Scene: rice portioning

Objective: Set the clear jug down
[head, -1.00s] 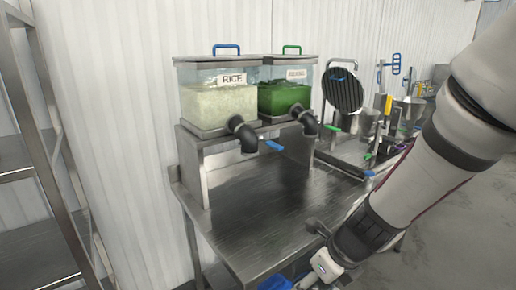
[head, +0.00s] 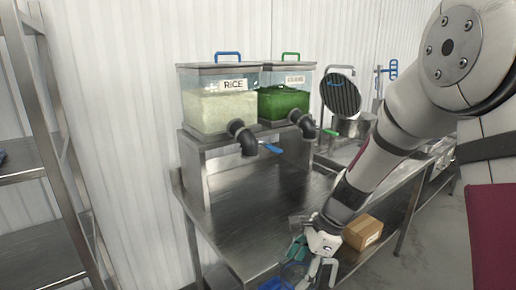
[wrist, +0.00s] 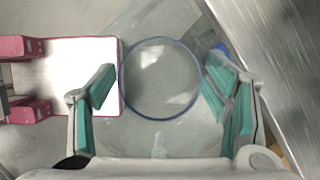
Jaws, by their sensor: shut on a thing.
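My gripper (head: 310,262) is low in the head view, at the front edge of the steel table (head: 235,230). In the wrist view, my gripper (wrist: 163,98) has its teal-padded fingers on both sides of the clear jug (wrist: 160,112) and is shut on it. The jug's round outline shows between the fingers, with grey floor visible through and around it. The table lies to the right of the jug in that view. In the head view the jug (head: 292,271) is faint and partly hidden by the fingers. I see no contents in it.
A rice dispenser (head: 221,105) and a green-filled dispenser (head: 284,102) stand on a raised steel stand, with dark spouts. A cardboard box (head: 362,232) sits on the table right of my gripper. A blue object (head: 275,284) is at the bottom edge. The table's left part is clear.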

